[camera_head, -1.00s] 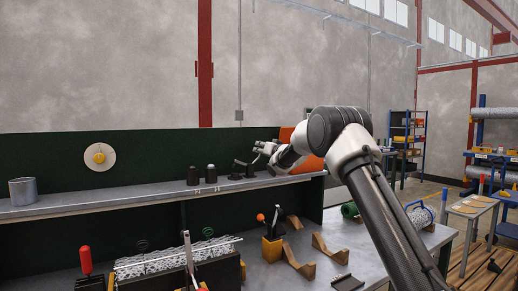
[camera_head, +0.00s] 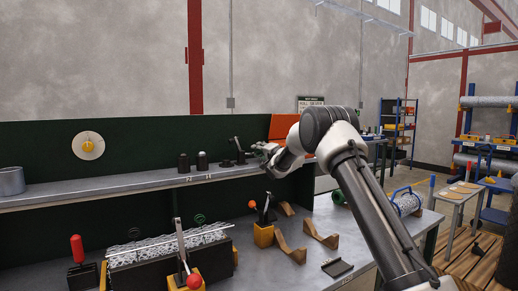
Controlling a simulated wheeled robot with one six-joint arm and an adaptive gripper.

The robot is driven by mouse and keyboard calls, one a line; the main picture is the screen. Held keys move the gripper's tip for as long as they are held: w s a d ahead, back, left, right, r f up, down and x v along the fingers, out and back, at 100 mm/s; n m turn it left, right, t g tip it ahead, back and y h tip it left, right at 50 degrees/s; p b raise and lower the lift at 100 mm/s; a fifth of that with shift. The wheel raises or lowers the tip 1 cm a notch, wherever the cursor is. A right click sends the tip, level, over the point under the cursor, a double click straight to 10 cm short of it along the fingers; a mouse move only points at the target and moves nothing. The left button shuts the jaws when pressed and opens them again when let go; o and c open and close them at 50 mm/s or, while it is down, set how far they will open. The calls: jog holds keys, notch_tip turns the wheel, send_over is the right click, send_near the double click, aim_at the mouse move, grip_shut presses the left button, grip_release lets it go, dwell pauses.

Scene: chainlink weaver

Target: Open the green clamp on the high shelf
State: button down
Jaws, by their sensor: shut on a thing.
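My gripper (camera_head: 257,149) reaches in from the right at the clamp's right side, low over the shelf. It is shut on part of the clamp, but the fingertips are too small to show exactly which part.
An orange panel (camera_head: 282,126) is behind my arm. On the bench below are an orange-knobbed clamp (camera_head: 264,232), a red-knobbed lever (camera_head: 182,255) and wooden cradles (camera_head: 320,235). The shelf's left stretch is mostly clear.

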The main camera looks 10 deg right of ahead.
jog(key=shift+f+m, duration=0.3)
jog(key=shift+f, duration=0.05)
dwell(0.3)
jog(key=c, duration=1.1)
grip_release()
jog(key=shift+c, duration=0.2)
jog(key=shift+r, duration=0.1)
jog(key=v, duration=1.2)
